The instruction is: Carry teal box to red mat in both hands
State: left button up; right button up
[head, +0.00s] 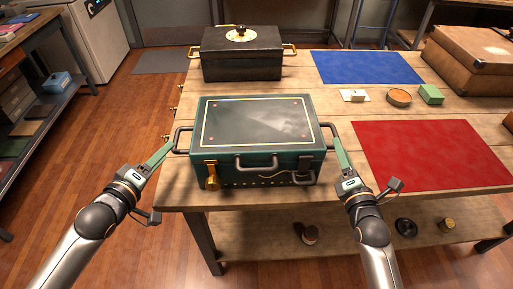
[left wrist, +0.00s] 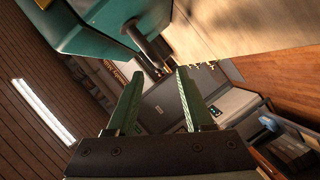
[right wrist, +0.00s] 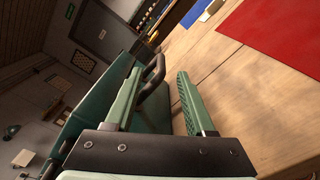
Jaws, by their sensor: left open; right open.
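The teal box (head: 258,128) stands on the wooden table near its front left, with a dark side handle at each end. The red mat (head: 435,154) lies flat and empty to the right of the box. My left gripper (head: 171,147) is open at the box's left handle; in the left wrist view the handle (left wrist: 146,45) is just beyond the fingertips (left wrist: 158,75). My right gripper (head: 336,136) is open at the right handle; in the right wrist view the handle (right wrist: 153,75) shows beside the left finger, between the fingers (right wrist: 160,80). Whether either gripper touches a handle is unclear.
A black box (head: 241,58) with gold handles stands behind. A blue mat (head: 367,67) lies at the back. A white block, a round wooden dish (head: 399,96) and a green block (head: 431,94) lie behind the red mat. A brown case (head: 474,60) stands back right.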

aim_at(174, 141)
pick_arm(q)
jog(key=x, duration=0.7)
pick_arm(e)
jog(key=w, duration=0.7)
pick_arm(q)
jog(key=shift+s, duration=0.1)
jog(key=shift+c, duration=0.4)
pick_arm(e)
jog(key=shift+s, duration=0.1)
jog(key=shift+c, duration=0.4)
pick_arm(q)
jog(key=shift+a, duration=0.1)
grip_shut()
pick_arm(e)
jog(key=c, duration=0.8)
jog(key=shift+f, duration=0.3)
pick_arm(q)
jog(key=shift+r, duration=0.3)
pick_arm(e)
jog(key=shift+r, duration=0.3)
